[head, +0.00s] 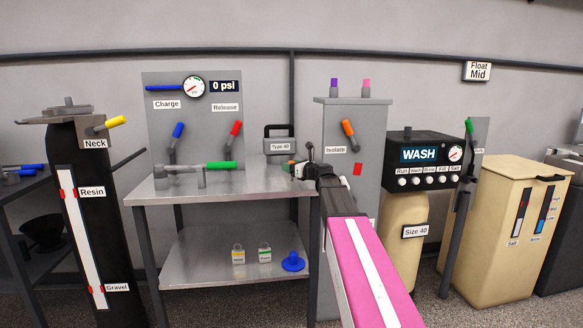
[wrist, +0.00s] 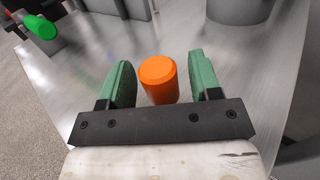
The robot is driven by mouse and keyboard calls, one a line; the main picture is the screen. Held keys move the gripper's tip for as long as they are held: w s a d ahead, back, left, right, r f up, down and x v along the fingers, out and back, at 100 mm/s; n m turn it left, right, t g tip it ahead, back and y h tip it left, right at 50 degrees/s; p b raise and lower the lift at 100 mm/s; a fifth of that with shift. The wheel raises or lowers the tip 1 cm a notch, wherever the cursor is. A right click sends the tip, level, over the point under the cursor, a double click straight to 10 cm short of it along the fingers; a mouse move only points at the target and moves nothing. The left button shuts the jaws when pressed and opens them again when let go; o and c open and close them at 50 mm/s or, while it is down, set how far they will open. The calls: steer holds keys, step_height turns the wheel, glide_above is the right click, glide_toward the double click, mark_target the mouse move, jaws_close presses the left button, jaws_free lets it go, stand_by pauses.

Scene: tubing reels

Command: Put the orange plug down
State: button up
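The orange plug (wrist: 158,80) is a short cylinder between the two green fingers of my gripper (wrist: 161,84) in the wrist view. A gap shows on each side of it, so the fingers are open and not pressing on it. The steel table top (wrist: 90,60) lies beneath; the plug appears to stand upright on it, though its base is partly hidden by the gripper's black bar. In the head view my gripper (head: 298,169) is low over the right end of the table top (head: 235,184), and only a small bit of orange shows there.
A pipe fitting with a green handle (head: 222,165) lies on the table to the left. A Type 40 case (head: 280,146) stands behind my gripper. The grey Isolate cabinet (head: 340,130) is close on the right.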

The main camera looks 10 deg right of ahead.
steer(key=shift+s+r, duration=0.1)
steer(key=v, duration=1.2)
